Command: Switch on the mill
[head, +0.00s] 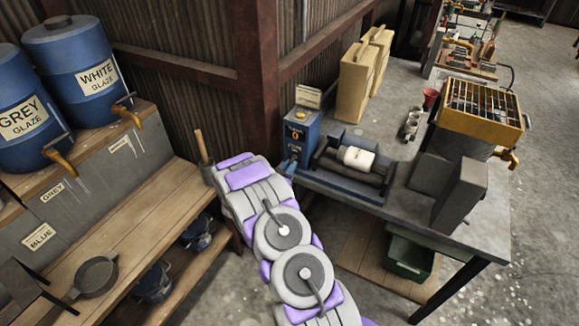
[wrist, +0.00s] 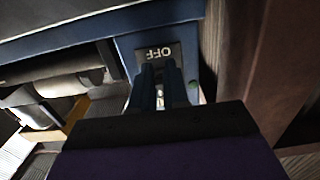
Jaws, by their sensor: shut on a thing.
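The mill (head: 355,182) stands on the grey table, with a white jar (head: 356,158) lying on its dark rollers. In the wrist view the switch box (wrist: 190,45) shows a dark plate marked OFF (wrist: 154,54), which appears upside down. My gripper (wrist: 160,78) is at the front of this box, just by the OFF plate. Its dark blue fingers are shut on the switch lever, which they mostly hide. A small bright part shows between the fingers.
Tan boxes (head: 365,62) stand behind the mill. A dark grey block (head: 460,195) and a yellow-framed grate (head: 480,105) are to its right. A wooden bench (head: 130,205) with blue glaze drums (head: 75,70) is on the left. A wooden post is close beside my gripper.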

